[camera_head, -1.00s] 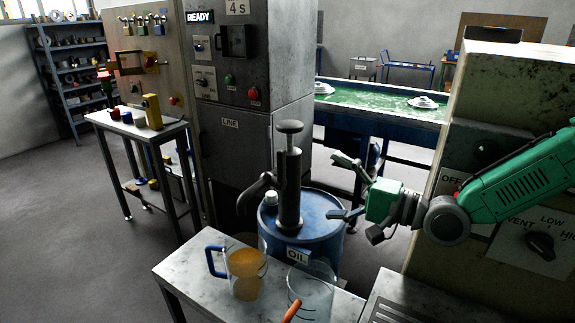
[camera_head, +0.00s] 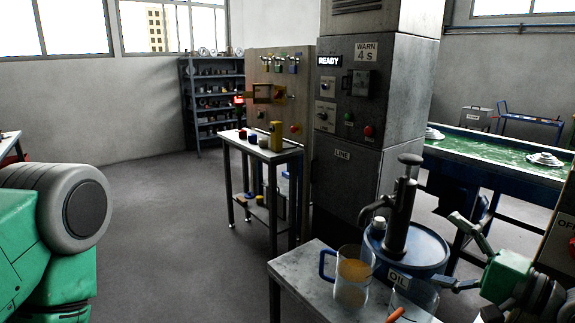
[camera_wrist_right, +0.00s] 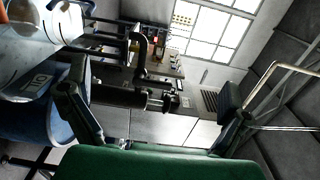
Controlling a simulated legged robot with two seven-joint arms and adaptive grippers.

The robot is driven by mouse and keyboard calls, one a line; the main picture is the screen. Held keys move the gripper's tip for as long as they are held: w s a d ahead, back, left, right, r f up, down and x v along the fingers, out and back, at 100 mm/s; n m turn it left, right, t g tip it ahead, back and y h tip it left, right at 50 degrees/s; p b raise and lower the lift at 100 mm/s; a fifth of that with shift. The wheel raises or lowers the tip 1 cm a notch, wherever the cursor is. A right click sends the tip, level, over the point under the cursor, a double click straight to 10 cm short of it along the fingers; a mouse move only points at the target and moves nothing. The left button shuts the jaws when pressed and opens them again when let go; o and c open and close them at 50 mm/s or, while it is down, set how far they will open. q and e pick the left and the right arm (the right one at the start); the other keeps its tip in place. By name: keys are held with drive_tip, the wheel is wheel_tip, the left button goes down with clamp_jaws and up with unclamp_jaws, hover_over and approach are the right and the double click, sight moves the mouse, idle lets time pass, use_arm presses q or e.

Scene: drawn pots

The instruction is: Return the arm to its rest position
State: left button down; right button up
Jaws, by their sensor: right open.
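My right gripper (camera_head: 450,250) is at the lower right of the head view, its two fingers spread apart with nothing between them. It is just to the right of the blue oil drum (camera_head: 432,246) with the dark hand pump (camera_head: 401,215) on top. I cannot tell whether a finger touches the drum. In the right wrist view, the open fingers (camera_wrist_right: 150,108) frame the pump and the cabinet beyond, and the view is turned on its side. My left arm (camera_head: 45,240) shows at the left edge of the head view; its gripper is out of frame.
A metal table (camera_head: 300,277) holds a jug of orange liquid (camera_head: 353,275) and a clear container with an orange-handled thing (camera_head: 395,314). A grey cabinet (camera_head: 345,185), a side table (camera_head: 262,152) and a green conveyor (camera_head: 490,147) stand behind. Open floor (camera_head: 165,220) lies left.

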drive_tip(key=s+a+f+n+g+h, duration=0.2)
drive_tip(key=s+f+g+h, duration=0.15)
drive_tip(key=s+f, duration=0.6)
drive_tip(key=s+a+f+n+g+h, duration=0.2)
drive_tip(key=s+f+g, duration=0.2)
drive_tip(key=f, duration=1)
drive_tip(key=s+d+f+n+g+h, duration=0.3)
drive_tip(key=s+f, duration=0.2)
drive_tip(key=s, duration=0.5)
drive_tip(key=s+d+f+n+g+h, duration=0.25)
drive_tip(key=s+f+g, duration=0.2)
drive_tip(key=s, duration=0.55)
use_arm(q)
wheel_tip(320, 180, down, 7)
drive_tip(key=b, duration=0.7)
drive_tip(key=shift+s+d, duration=0.15)
drive_tip(key=shift+s, duration=0.15)
use_arm(e)
wheel_tip(320, 180, down, 7)
drive_tip(key=w+a+n+t, duration=0.1)
drive_tip(key=w, duration=0.1)
drive_tip(key=shift+w+a+n+t, duration=0.15)
drive_tip(key=shift+w+n+t, duration=0.05)
drive_tip(key=shift+n+t, duration=0.15)
